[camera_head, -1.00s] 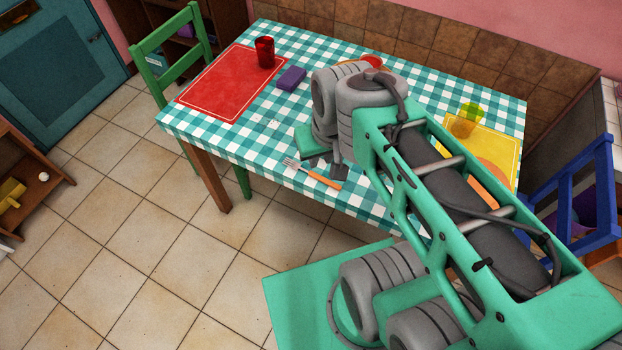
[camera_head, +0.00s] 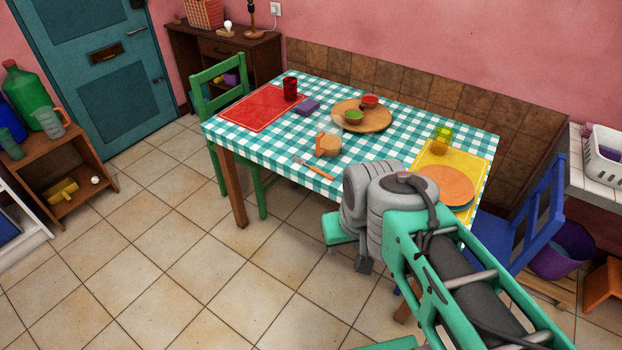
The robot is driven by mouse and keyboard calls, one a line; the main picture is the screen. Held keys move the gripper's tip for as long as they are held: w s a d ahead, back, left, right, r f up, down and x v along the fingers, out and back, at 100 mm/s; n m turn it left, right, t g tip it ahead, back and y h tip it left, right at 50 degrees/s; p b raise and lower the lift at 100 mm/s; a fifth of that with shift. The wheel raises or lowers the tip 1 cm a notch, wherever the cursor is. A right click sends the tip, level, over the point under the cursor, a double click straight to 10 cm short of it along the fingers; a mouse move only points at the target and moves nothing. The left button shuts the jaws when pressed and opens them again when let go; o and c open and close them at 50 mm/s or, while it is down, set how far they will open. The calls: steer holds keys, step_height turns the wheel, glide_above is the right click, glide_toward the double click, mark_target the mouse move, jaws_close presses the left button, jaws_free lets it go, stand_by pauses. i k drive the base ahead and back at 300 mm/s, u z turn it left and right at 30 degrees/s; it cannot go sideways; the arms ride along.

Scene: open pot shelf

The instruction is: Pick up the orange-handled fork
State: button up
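The orange-handled fork (camera_head: 317,172) lies flat on the checkered tablecloth near the table's front edge. Its metal tines point to the upper left and its orange handle to the lower right. My gripper (camera_head: 365,265) shows only as a small dark part below my grey wrist. It appears off the table's front edge, over the floor, to the lower right of the fork and apart from it. Its fingers are too small and partly hidden to tell whether they are open or shut.
A blue chair (camera_head: 520,225) stands right, a green chair (camera_head: 222,72) left. Floor at front left is clear.

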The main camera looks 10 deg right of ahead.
mark_target(301, 162)
steer(key=u, duration=0.7)
steer(key=i, duration=0.75)
steer(key=u, duration=0.7)
steer(key=i, duration=1.6)
steer(key=z, duration=1.55)
steer(key=i, duration=0.45)
steer(key=z, duration=0.3)
